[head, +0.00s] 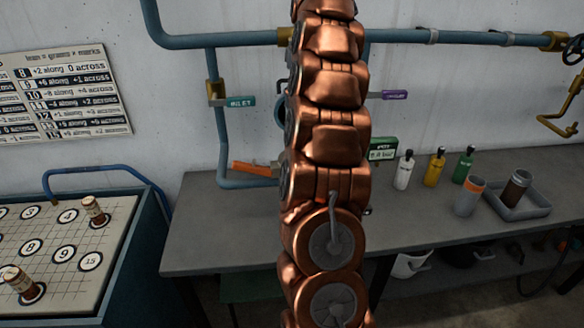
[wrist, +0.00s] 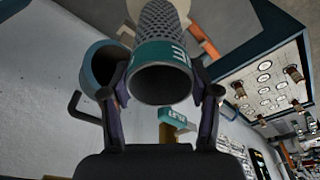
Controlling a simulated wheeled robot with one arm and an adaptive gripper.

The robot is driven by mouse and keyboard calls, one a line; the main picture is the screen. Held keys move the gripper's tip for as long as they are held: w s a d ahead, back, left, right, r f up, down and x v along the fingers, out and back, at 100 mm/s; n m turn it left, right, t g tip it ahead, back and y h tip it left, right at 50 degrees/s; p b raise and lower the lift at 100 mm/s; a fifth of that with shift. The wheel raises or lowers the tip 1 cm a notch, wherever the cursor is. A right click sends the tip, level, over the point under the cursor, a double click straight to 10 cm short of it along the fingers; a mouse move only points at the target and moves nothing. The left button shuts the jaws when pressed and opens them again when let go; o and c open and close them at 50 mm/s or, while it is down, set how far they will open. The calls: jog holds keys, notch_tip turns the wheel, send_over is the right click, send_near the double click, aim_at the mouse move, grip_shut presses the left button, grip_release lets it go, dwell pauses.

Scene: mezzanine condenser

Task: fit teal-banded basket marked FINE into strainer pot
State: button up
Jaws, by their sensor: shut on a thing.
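My gripper (wrist: 161,92) is shut on the teal-banded basket (wrist: 165,55) in the wrist view. One finger is on each side of the teal band, and part of its lettering shows. The basket's open end faces the camera, and its grey perforated body points away. A blue round vessel with an open mouth, apparently the strainer pot (wrist: 88,68), is left of the basket and partly behind it. The basket appears outside it; I cannot tell whether they touch. In the head view my copper arm hides my gripper and the basket, and only a blue edge (head: 281,112) of the pot shows.
Blue pipes (head: 222,128) and an orange lever (head: 254,168) are by my arm. The grey bench (head: 225,225) holds several bottles (head: 434,168), an orange-banded cup (head: 468,198) and a tray (head: 522,211) with a dark cylinder. A numbered board (head: 60,240) is left. The bench's left part is clear.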

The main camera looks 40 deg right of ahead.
notch_tip(320, 180, down, 5)
jog(key=b, duration=0.3)
jog(key=shift+s+d+r, duration=0.1)
jog(key=shift+r, duration=0.1)
jog(key=shift+f, duration=1.2)
notch_tip(320, 180, down, 10)
jog(key=p, duration=0.2)
jog(key=shift+p, duration=0.3)
jog(key=shift+f+b, duration=0.35)
jog(key=shift+f, duration=0.1)
jog(key=shift+s+f, duration=0.1)
jog(key=o, duration=1.6)
jog(key=shift+f, duration=0.1)
